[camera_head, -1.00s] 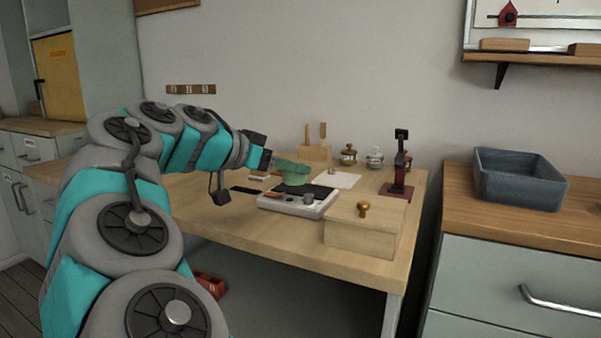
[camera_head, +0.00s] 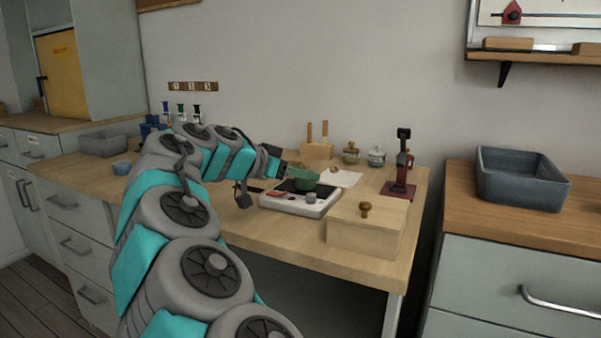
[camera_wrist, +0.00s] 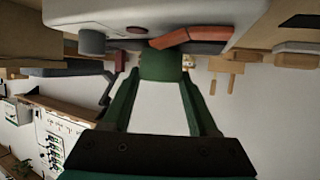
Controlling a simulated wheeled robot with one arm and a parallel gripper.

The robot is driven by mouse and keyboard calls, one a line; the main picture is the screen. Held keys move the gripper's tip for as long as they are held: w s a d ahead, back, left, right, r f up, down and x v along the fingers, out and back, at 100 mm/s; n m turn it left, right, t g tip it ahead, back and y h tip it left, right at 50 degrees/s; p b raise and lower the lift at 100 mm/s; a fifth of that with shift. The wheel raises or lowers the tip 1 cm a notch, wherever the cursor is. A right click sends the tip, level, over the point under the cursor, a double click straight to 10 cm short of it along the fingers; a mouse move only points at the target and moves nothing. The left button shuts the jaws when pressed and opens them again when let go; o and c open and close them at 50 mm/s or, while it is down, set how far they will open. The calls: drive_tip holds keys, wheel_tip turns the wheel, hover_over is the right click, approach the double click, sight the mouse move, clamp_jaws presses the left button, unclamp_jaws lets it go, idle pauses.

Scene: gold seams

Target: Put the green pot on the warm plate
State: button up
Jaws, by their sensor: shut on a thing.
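The warm plate (camera_head: 322,207) is a white flat box with a dark top, on the wooden table. The green pot (camera_head: 305,181) is at its dark top, toward the back. I cannot tell whether it rests on the surface or hangs just above it. My gripper (camera_head: 297,174) reaches in from the left and is shut on the pot. In the wrist view the green fingers of my gripper (camera_wrist: 163,85) meet at the green pot (camera_wrist: 163,66), mostly hidden. The white body of the warm plate (camera_wrist: 135,10) fills the top of that view.
A red-brown piece (camera_head: 275,193) and a grey knob (camera_head: 311,197) are at the plate's front. A wooden box (camera_head: 362,235) stands in front right. Behind are a tool block (camera_head: 317,151), two lidded jars (camera_head: 351,154) (camera_head: 376,156), white paper (camera_head: 345,178) and a red stand (camera_head: 398,188).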

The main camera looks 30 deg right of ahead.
drive_tip(key=shift+f, duration=0.1)
drive_tip(key=o, duration=1.3)
drive_tip(key=shift+r, duration=0.25)
drive_tip(key=shift+a, duration=0.35)
drive_tip(key=v, duration=1.1)
drive_tip(key=shift+s+r+b, duration=0.15)
drive_tip(key=shift+r+b, duration=0.05)
drive_tip(key=shift+b, duration=0.2)
